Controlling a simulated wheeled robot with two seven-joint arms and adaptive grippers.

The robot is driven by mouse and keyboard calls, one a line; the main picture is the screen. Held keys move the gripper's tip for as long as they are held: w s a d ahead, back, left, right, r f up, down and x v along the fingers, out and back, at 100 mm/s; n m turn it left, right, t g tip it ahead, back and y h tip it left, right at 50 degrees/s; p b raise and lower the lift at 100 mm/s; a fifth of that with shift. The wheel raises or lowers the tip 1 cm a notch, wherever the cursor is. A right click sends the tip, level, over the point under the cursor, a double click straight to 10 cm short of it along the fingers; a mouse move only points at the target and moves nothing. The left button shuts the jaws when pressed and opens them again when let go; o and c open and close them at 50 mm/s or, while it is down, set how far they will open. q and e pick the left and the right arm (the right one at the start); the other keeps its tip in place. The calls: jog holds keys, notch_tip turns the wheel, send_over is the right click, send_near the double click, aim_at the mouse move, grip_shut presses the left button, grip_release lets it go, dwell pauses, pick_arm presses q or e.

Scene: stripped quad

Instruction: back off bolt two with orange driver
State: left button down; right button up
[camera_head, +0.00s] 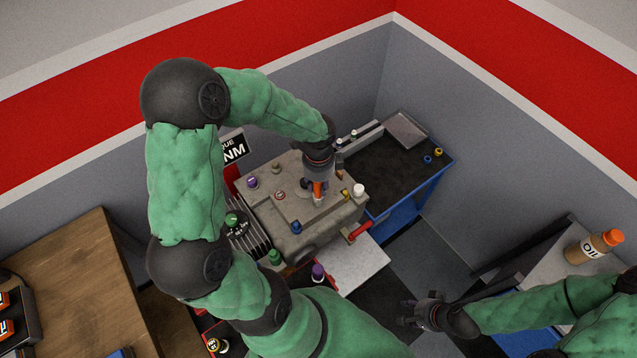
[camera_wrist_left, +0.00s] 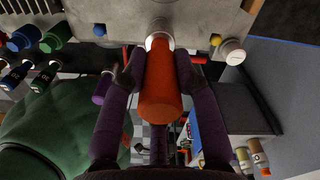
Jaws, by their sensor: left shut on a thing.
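My left gripper (camera_head: 317,188) is shut on the orange driver (camera_wrist_left: 161,85) above the grey metal block (camera_head: 275,215). In the left wrist view the driver lies between the two fingers, and its far end meets a silver round fitting (camera_wrist_left: 160,30) at the block. Whether it is seated on a bolt is hidden. Coloured caps or bolts stand on and around the block: purple (camera_head: 252,183), red (camera_head: 280,195), blue (camera_head: 296,227) and white (camera_head: 358,190). I cannot tell which is bolt two. My right gripper (camera_head: 408,312) is open and empty, away from the block at the lower right.
A dark-topped blue cart (camera_head: 390,165) with small rings stands behind the block. A wooden bench (camera_head: 75,270) is at the left. A sign (camera_head: 234,149) stands behind the block.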

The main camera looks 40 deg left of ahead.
pick_arm(q)
jog(key=shift+f, duration=0.25)
jog(key=shift+f+b, duration=1)
jog(key=shift+f, duration=0.05)
jog(key=shift+n+b, duration=0.4)
jog(key=shift+n, duration=0.7)
